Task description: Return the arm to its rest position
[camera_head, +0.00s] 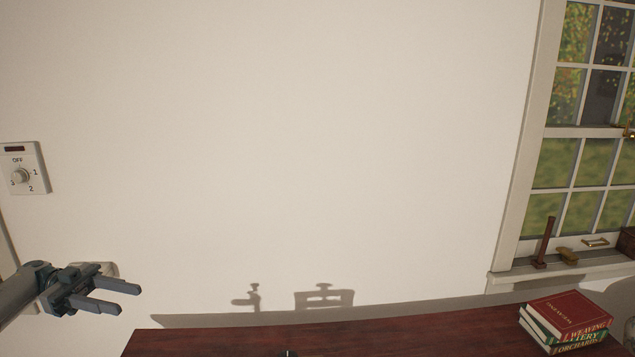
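My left arm (18,296) comes in from the left edge, low in the picture. Its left gripper (129,298) points right, in front of the white wall and left of the dark red wooden top. Its two grey fingers are apart, with nothing seen between them. My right gripper is not in view.
A wall dial (21,175) marked OFF, 1, 2, 3 is above the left arm. Stacked books (567,314) lie on the wooden top (400,338) at right. A wooden tool (544,242) stands on the window sill. The wall between is bare except for shadows.

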